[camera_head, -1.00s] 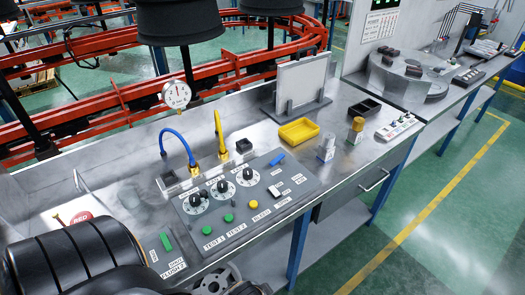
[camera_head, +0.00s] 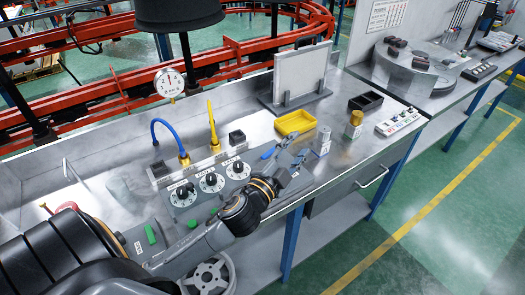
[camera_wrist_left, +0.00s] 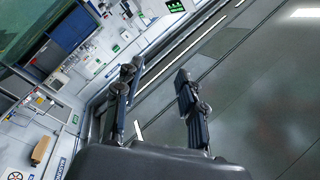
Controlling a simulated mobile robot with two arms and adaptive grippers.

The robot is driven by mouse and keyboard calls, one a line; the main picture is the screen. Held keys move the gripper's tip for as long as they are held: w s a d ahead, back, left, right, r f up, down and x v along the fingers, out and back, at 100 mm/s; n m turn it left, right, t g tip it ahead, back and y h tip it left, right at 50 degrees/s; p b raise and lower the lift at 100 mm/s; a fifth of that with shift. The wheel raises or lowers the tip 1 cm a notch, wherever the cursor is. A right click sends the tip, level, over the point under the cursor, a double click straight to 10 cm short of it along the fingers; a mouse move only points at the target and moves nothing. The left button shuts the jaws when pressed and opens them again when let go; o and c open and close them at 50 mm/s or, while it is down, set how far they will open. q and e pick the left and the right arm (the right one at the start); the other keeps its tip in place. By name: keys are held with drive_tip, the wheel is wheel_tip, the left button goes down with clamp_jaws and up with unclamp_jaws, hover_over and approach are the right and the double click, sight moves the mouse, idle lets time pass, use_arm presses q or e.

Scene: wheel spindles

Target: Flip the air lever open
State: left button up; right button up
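The grey control panel (camera_head: 240,172) lies on the metal bench, with several black dials along its back. A small blue lever (camera_head: 268,154) shows at the panel's right end; I take it for the air lever. The lever does not show there. My right gripper is not in view.
A yellow tray (camera_head: 295,123) and an upright white board (camera_head: 303,75) stand behind the gripper. A white-and-grey bottle (camera_head: 322,142) and a yellow-capped one (camera_head: 354,125) stand to the right. A blue hose (camera_head: 170,129) and yellow nozzle (camera_head: 212,125) rise behind the panel.

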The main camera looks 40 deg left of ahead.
use_arm(q)
drive_tip(key=w+d+r+m+t+h, duration=0.1)
drive_tip(key=w+d+r+m+h, duration=0.1)
drive_tip(key=d+r+m+h, duration=0.55)
drive_tip(key=m+g+y, duration=0.7)
drive_tip(key=m+g, duration=0.8)
drive_tip(key=m, duration=0.5)
approach(266, 155)
drive_tip(key=shift+n, duration=0.25)
drive_tip(key=p+x, duration=0.3)
drive_tip(key=x, duration=0.4)
drive_tip(key=shift+w+a+f, duration=0.1)
drive_tip(key=shift+w+f, duration=0.1)
drive_tip(key=shift+f, duration=0.1)
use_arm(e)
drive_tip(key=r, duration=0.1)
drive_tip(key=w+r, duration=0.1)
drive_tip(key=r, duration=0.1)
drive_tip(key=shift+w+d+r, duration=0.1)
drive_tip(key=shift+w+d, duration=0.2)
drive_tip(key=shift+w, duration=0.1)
